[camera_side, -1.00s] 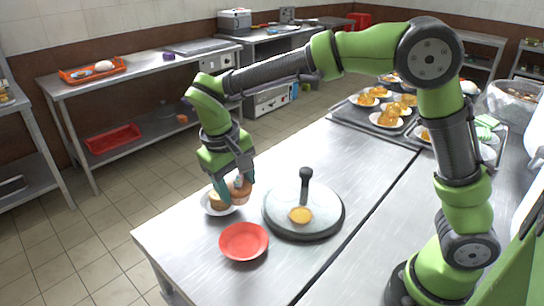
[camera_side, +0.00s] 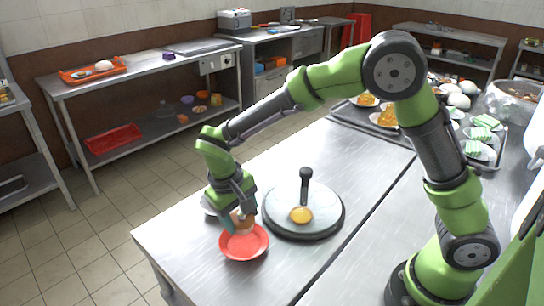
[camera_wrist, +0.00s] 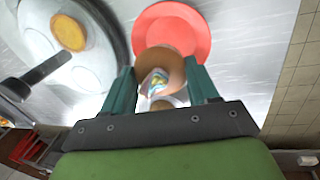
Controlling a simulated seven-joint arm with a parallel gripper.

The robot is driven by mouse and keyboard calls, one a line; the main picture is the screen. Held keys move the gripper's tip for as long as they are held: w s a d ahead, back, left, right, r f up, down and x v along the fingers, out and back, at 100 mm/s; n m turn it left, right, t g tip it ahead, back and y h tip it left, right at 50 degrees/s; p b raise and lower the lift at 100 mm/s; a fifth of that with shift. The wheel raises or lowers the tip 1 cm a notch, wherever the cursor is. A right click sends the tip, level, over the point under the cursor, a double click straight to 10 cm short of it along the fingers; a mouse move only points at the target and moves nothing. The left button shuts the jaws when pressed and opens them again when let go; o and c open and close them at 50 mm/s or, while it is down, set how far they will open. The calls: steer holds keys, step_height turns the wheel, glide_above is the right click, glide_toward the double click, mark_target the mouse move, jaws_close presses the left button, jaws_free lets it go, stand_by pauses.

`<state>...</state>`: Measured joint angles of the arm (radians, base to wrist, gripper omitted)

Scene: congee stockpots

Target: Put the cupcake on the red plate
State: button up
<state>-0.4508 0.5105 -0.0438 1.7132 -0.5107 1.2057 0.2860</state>
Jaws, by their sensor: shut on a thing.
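My gripper (camera_side: 240,222) is shut on a brown cupcake (camera_side: 241,219). In the wrist view, the cupcake (camera_wrist: 162,68) sits between my two teal fingers (camera_wrist: 160,75), with a colourful patch on it. The red plate (camera_side: 244,245) lies near the table's front edge. The cupcake is over the far part of this plate in the side view; I cannot tell whether they touch. In the wrist view, the red plate (camera_wrist: 172,22) is just beyond the cupcake, which overlaps its edge.
A white plate (camera_side: 207,207) is mostly hidden behind my gripper. Trays of food (camera_side: 345,113) are at the back right.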

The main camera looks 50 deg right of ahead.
steer(key=shift+a+x, duration=0.25)
steer(key=shift+x, duration=0.95)
steer(key=shift+a+x, duration=0.25)
steer(key=shift+x, duration=1)
steer(key=shift+f, duration=0.5)
steer(key=o, duration=1.1)
steer(key=shift+c, duration=1.2)
steer(key=shift+v, duration=2.55)
steer(key=shift+d+v, duration=0.25)
steer(key=shift+v, duration=0.9)
steer(key=shift+d+v, duration=0.2)
steer(key=shift+v, duration=0.95)
steer(key=shift+d+v, duration=0.25)
steer(key=shift+v, duration=0.9)
